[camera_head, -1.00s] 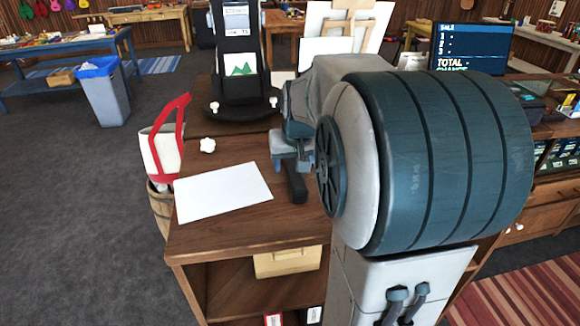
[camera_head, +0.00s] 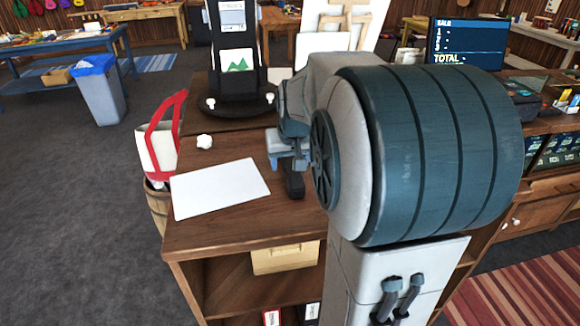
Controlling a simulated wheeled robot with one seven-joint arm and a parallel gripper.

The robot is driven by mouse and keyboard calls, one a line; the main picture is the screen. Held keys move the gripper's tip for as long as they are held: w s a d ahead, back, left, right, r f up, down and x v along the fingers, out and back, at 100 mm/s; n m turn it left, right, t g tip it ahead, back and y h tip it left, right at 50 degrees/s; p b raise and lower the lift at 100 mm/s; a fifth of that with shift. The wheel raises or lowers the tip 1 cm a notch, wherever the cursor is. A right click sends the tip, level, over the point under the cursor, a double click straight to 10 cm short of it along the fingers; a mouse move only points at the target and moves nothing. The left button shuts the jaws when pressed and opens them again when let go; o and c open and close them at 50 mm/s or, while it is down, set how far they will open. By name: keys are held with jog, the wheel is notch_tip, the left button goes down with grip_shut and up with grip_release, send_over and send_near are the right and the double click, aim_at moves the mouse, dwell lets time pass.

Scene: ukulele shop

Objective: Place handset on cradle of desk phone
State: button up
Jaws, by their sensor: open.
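My gripper (camera_head: 281,153) is seen from behind and the side, low over the wooden counter (camera_head: 225,237), just right of a white sheet. It is open. A dark, narrow object (camera_head: 294,184) shows on the counter right below the gripper; it may be part of the handset or phone, but I cannot tell which. It is also unclear whether the gripper touches it. My large arm joint hides the counter to the right. No cradle can be made out.
A black display stand (camera_head: 238,107) stands behind. A red-and-white bag (camera_head: 158,145) is at left, a monitor (camera_head: 466,42) at back right. Open floor lies left.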

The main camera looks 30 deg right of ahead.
jog(key=c, duration=1.3)
jog(key=shift+o, duration=0.2)
jog(key=shift+r, duration=0.1)
